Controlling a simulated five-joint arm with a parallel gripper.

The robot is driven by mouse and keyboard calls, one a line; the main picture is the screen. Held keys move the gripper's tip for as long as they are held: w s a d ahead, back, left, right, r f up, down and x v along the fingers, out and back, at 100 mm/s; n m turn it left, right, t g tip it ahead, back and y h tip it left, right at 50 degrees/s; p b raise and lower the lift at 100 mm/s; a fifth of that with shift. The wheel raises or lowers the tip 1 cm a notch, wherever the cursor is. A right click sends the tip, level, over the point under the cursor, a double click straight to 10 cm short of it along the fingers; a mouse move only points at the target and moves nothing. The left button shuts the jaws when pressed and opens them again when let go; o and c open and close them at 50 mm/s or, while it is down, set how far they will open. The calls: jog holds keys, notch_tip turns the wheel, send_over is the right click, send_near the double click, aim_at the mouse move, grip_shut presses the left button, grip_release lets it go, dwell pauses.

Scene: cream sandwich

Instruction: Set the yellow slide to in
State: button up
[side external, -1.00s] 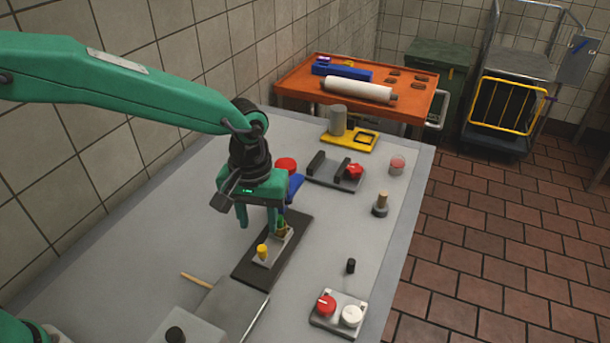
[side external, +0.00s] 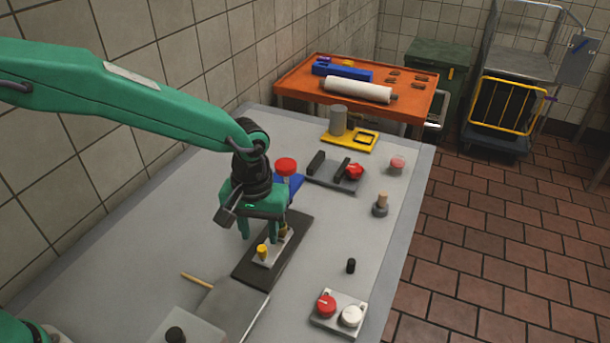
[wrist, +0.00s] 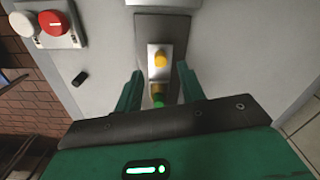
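A black base plate (side external: 252,271) on the table carries a grey plate (side external: 262,262) with an upright yellow knob (side external: 262,250). A second knob (side external: 284,231), yellow in part, stands behind it and is partly hidden by my gripper. In the wrist view the yellow knob (wrist: 160,60) is in front of my fingers, and the second knob (wrist: 157,97), yellow and green, is between them. My gripper (side external: 259,236) is open and low over the plate, with a finger on each side. I cannot tell whether a finger touches the second knob.
A red button (side external: 286,167) and a blue part (side external: 295,187) stand just behind my gripper. A panel with red and white dials (side external: 338,320), a small black peg (side external: 351,266) and a metal sheet (side external: 225,308) lie nearer.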

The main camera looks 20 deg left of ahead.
aim_at(261, 249)
jog(key=shift+f, duration=2.15)
jog(key=shift+c, duration=0.3)
grip_shut()
